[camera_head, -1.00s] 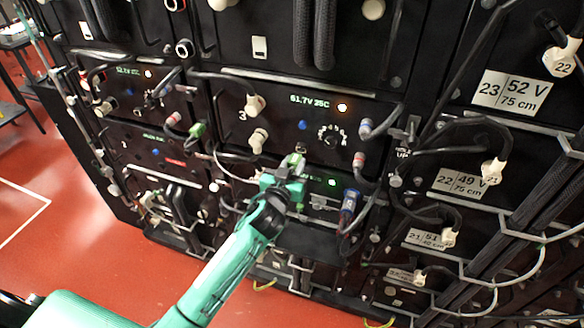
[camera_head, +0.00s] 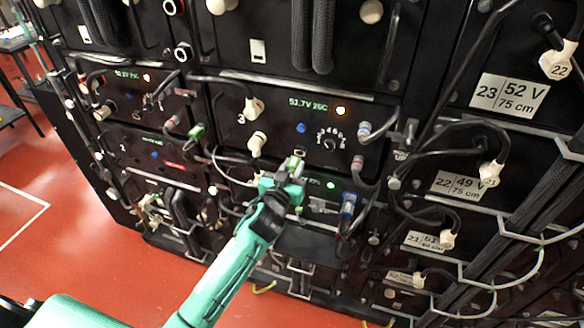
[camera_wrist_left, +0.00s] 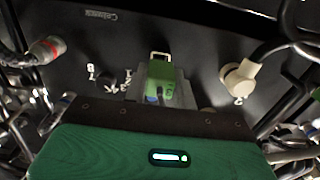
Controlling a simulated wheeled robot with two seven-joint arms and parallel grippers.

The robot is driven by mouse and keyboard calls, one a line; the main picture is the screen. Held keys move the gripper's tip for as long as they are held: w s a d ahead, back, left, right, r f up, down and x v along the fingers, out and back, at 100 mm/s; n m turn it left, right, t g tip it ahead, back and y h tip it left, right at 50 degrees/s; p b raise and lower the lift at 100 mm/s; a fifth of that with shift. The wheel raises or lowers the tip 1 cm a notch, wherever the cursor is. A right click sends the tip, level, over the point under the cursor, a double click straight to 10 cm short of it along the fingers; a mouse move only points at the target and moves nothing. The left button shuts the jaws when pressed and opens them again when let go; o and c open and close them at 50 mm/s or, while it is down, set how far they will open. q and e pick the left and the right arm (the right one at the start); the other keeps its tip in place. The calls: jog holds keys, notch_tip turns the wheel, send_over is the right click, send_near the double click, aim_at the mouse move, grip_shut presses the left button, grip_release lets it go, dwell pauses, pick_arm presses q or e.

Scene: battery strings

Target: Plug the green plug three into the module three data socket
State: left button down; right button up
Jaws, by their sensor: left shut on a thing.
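The green plug (camera_head: 292,164) is held in my left gripper (camera_head: 290,174), which is shut on it in front of the module marked 3 (camera_head: 241,118). In the left wrist view the plug (camera_wrist_left: 164,86) sits between the fingers, pointing at the panel. The data socket (camera_wrist_left: 160,56), a small pale-rimmed rectangle, shows just beyond the plug's end; in the head view it is just above the plug (camera_head: 300,152). The plug's end is close to the socket; I cannot tell whether they touch. The right gripper is not in view.
A rotary dial (camera_head: 330,139) is right of the socket, and cream connectors (camera_head: 256,142) are to its left. A blue connector (camera_head: 347,204) with a black cable hangs right of my gripper. Another green plug (camera_head: 196,133) is on the left module. Cables crowd both sides.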

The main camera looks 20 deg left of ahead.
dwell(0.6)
pick_arm(q)
jog(key=shift+w, duration=0.2)
jog(key=shift+w, duration=1.25)
jog(key=c, duration=1.1)
grip_release()
jog(key=shift+o, duration=0.2)
